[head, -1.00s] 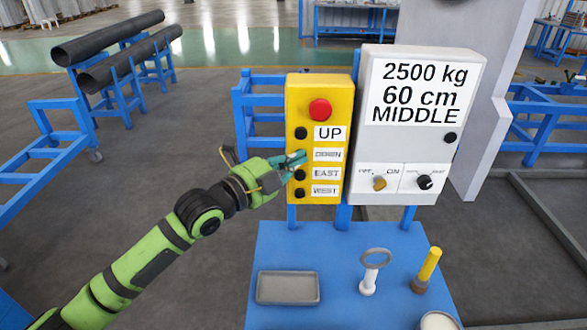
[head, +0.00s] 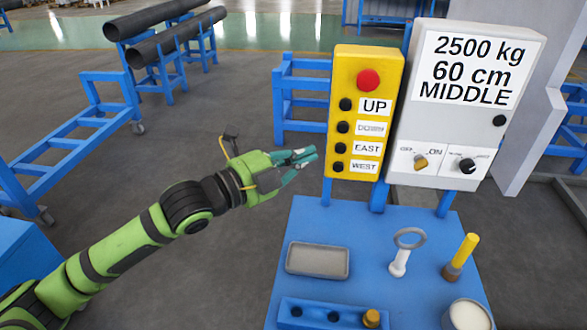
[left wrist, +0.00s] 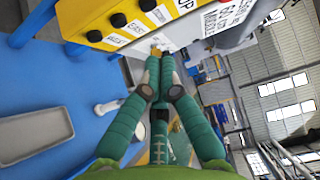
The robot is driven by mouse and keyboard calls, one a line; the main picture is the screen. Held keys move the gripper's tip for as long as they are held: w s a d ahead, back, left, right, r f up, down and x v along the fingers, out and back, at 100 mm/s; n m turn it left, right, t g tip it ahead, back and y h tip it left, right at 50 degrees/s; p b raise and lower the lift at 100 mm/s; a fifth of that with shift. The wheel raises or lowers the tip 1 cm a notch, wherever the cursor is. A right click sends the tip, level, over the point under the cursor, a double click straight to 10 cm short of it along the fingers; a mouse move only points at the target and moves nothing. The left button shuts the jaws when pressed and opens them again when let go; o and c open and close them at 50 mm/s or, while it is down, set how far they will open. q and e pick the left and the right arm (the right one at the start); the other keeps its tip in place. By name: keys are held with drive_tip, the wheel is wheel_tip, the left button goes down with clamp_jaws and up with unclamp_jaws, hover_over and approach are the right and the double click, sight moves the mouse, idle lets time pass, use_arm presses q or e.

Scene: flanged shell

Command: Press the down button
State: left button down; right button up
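The yellow control box (head: 365,115) has a red knob on top and a column of black buttons with labels. The black down button (head: 343,127) sits beside the DOWN label, second below the red knob, uncovered. It also shows at the top edge of the left wrist view (left wrist: 148,5). My left gripper (head: 312,155) is to the left of the box, near the height of the lower buttons, apart from it. Its teal fingers are brought together at the tips and look empty; they also show in the left wrist view (left wrist: 160,72). My right gripper is not in view.
A white box (head: 465,105) with switches and a "2500 kg 60 cm MIDDLE" display stands right of the yellow box. Below is a blue table (head: 370,225) with a grey tray (head: 318,260), a ring-topped stand (head: 405,252) and a yellow-handled tool (head: 460,257).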

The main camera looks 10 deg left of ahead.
use_arm(q)
drive_tip(key=shift+s+a+r, duration=0.2)
drive_tip(key=shift+s+a, duration=0.45)
drive_tip(key=shift+s, duration=0.35)
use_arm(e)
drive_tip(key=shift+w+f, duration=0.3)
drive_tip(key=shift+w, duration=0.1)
